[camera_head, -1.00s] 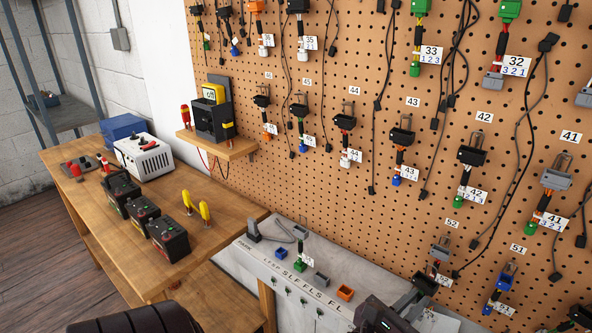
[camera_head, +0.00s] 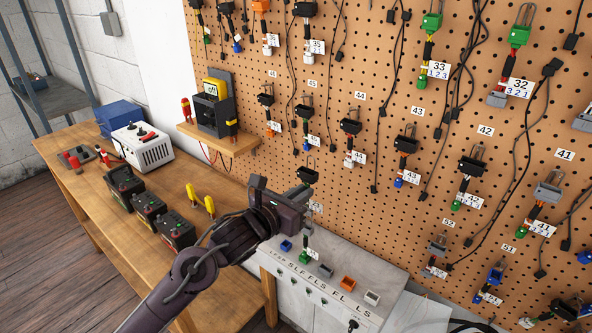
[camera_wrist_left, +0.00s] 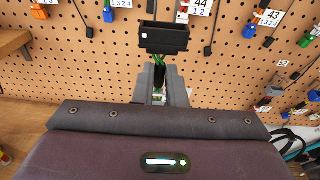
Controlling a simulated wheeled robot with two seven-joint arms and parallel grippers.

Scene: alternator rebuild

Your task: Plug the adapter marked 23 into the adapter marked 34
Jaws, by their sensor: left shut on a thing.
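My left gripper (camera_head: 298,196) is above the back of the grey bench, in front of the pegboard. It is shut on an adapter with a black rectangular connector (camera_head: 307,174). In the left wrist view the black connector (camera_wrist_left: 164,38) stands beyond the grey fingers (camera_wrist_left: 160,85), with green wires below it; its marking is not readable. I cannot make out a 23 or 34 tag. My right gripper is not in view.
The pegboard (camera_head: 350,100) carries many hanging adapters and cables. The grey bench (camera_head: 340,305) has blue, grey, orange and white sockets. A wooden table (camera_head: 100,205) at left holds batteries, yellow-handled tools and a white box. A small shelf (camera_head: 228,150) holds a meter.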

